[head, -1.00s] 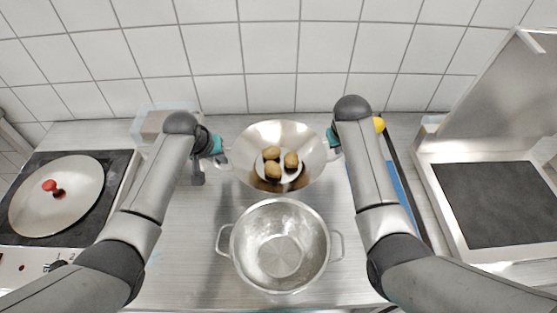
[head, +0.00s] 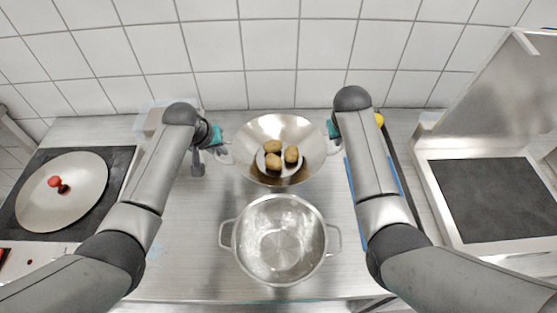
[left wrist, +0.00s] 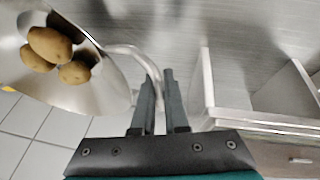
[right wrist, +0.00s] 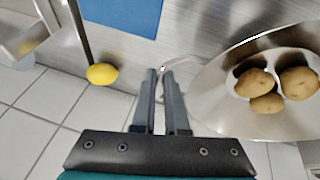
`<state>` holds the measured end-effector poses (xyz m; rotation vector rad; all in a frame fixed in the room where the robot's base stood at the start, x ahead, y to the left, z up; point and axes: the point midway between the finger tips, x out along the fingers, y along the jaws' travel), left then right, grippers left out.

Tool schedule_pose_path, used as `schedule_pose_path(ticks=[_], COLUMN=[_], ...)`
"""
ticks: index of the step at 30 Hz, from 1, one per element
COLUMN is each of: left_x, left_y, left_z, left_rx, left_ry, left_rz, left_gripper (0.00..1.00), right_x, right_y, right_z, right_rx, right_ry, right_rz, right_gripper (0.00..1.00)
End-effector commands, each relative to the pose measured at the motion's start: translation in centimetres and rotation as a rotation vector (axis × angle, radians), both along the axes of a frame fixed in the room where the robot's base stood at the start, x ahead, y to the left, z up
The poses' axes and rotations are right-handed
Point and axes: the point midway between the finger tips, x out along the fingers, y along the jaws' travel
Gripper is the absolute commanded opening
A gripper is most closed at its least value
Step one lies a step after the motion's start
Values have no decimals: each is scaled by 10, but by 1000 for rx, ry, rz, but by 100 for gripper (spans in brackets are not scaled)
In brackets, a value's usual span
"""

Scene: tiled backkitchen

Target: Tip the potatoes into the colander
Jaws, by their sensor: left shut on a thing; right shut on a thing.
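Three brown potatoes (head: 273,160) lie together at the bottom of a wide steel pan (head: 250,135). They also show in the left wrist view (left wrist: 50,45) and the right wrist view (right wrist: 265,85). My left gripper (head: 222,152) is shut on the pan's left loop handle (left wrist: 135,58). My right gripper (head: 334,146) is shut at the pan's right side, on its other handle, which is mostly hidden by the jaws. The steel colander (head: 326,222) stands on the counter in front of the pan, with a loop handle on each side. It looks empty.
A round lid with a red knob (head: 85,195) lies on the dark hob at the left. A blue board (head: 352,196) and a yellow lemon (right wrist: 102,74) are by my right arm. A clear box (head: 152,118) stands at the back left. An open-lidded appliance (head: 490,200) stands at the right.

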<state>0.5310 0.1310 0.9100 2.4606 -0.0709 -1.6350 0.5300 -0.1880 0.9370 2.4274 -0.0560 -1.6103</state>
Motion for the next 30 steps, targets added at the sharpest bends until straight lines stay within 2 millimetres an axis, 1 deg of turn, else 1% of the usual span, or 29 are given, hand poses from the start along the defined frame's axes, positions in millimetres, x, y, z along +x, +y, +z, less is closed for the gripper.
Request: schedule_pose_path(ticks=[1,17,30], left_x=[1,1,2], left_y=[1,1,2], left_z=[2,4,41], left_rx=[2,2,2], left_ry=[-5,-4,-6], left_rz=[2,1,2], left_gripper=[0,0,0], right_x=[2,2,3], right_y=[-2,-2,-2], right_z=[2,5,42], right_rx=[-3,-4,-4], right_ry=[-6,-9,-10], right_rz=[-3,-3,-2], right_gripper=[0,0,0])
